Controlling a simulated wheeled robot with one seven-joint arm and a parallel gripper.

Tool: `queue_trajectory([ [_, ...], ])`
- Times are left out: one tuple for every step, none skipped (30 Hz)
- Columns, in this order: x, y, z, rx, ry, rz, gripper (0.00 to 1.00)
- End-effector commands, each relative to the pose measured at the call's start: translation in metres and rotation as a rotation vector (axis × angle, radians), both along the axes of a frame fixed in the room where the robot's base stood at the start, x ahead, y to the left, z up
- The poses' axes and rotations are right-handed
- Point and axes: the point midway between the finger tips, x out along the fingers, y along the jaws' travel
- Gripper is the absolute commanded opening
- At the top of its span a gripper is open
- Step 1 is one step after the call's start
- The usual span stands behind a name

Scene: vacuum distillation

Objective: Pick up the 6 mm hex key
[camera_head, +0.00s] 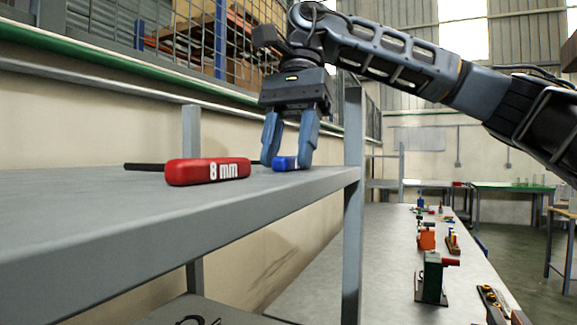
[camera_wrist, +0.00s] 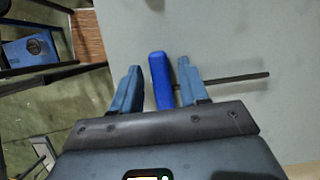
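A hex key with a blue handle (camera_head: 285,163) lies near the right end of the grey shelf (camera_head: 200,235); no size marking is readable on it. My gripper (camera_head: 284,167) points down over it, open, with one finger on each side of the handle. In the wrist view the blue handle (camera_wrist: 160,80) sits between the fingers of my gripper (camera_wrist: 159,64), close to the right finger and with a gap to the left one. Its dark rod (camera_wrist: 235,79) runs out to the right past the right finger. A red-handled hex key (camera_head: 208,171) marked "8 mm" lies left of it.
A grey upright post (camera_head: 354,220) stands at the shelf's right end, close to my gripper. The shelf edge and the floor (camera_wrist: 60,130) show left of the handle in the wrist view. A long bench (camera_head: 400,260) with several small devices stands beyond to the right.

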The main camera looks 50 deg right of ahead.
Motion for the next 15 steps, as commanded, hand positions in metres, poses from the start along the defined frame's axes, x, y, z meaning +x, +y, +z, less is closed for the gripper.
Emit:
queue_trajectory([
  [0.0,0.0,0.0,0.0,0.0,0.0,0.39],
  [0.0,-0.0001,0.0,0.0,0.0,0.0,0.36],
  [0.0,-0.0001,0.0,0.0,0.0,0.0,0.32],
  [0.0,-0.0001,0.0001,0.0,0.0,0.0,0.29],
  [0.0,-0.0001,0.0001,0.0,0.0,0.0,0.26],
  [0.0,-0.0001,0.0001,0.0,0.0,0.0,0.23],
  [0.0,-0.0001,0.0001,0.0,0.0,0.0,0.2],
  [0.0,-0.0001,0.0001,0.0,0.0,0.0,0.17],
  [0.0,-0.0001,0.0001,0.0,0.0,0.0,0.13],
  [0.0,-0.0001,0.0001,0.0,0.0,0.0,0.1],
  [0.0,-0.0001,0.0001,0.0,0.0,0.0,0.07],
  [0.0,-0.0001,0.0001,0.0,0.0,0.0,0.03],
  [0.0,-0.0001,0.0001,0.0,0.0,0.0,0.01],
  [0.0,-0.0001,0.0001,0.0,0.0,0.0,0.0],
  [0.0,-0.0001,0.0001,0.0,0.0,0.0,0.0],
])
